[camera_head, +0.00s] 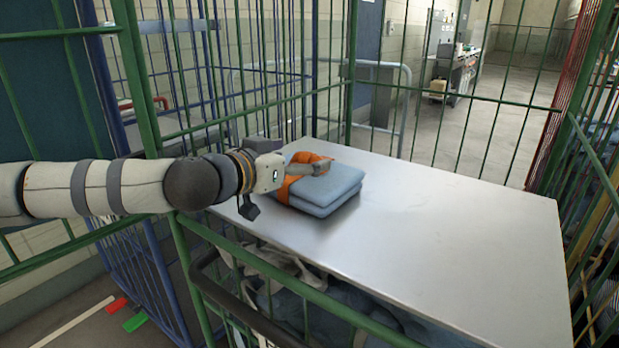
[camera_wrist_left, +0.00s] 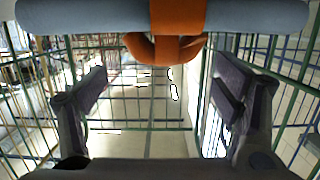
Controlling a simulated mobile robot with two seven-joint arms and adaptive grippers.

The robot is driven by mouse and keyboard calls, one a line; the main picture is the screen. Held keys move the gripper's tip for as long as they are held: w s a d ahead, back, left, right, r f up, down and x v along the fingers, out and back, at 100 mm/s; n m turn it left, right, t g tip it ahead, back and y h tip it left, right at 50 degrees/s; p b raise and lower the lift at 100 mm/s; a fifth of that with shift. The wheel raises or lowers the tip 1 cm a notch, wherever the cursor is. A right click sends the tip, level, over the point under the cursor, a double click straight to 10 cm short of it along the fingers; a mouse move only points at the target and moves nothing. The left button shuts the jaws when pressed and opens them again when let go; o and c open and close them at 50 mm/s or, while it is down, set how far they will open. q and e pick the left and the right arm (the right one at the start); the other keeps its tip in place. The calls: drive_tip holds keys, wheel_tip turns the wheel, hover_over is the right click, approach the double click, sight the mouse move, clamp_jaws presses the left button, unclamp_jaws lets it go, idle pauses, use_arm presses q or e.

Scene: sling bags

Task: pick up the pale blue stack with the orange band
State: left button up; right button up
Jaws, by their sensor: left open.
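The pale blue stack (camera_head: 335,193) is folded cloth in layers and lies on the grey metal tabletop (camera_head: 430,230), near its left end. An orange band (camera_head: 286,187) wraps it on the side near my arm, with a loop on top. My left gripper (camera_head: 308,170) reaches in from the left at the stack's banded end and hides part of it. In the left wrist view the blue stack (camera_wrist_left: 85,17) and its orange band (camera_wrist_left: 178,18) cross the top edge. The fingers of my left gripper (camera_wrist_left: 165,88) are spread apart there, with nothing between them. My right gripper is not in view.
Green wire cage bars (camera_head: 460,90) surround the tabletop, with a green rail (camera_head: 300,285) along the near side below it. Bundled cloth (camera_head: 330,310) lies under the tabletop. The tabletop right of the stack is clear.

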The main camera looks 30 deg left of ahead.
sight(308, 153)
use_arm(q)
drive_tip(key=x, duration=0.4)
drive_tip(key=shift+w+a+f, duration=0.2)
drive_tip(key=shift+a, duration=0.05)
drive_tip(key=shift+s+r, duration=0.1)
drive_tip(key=shift+c, duration=1.1)
clamp_jaws()
drive_tip(key=shift+r, duration=0.1)
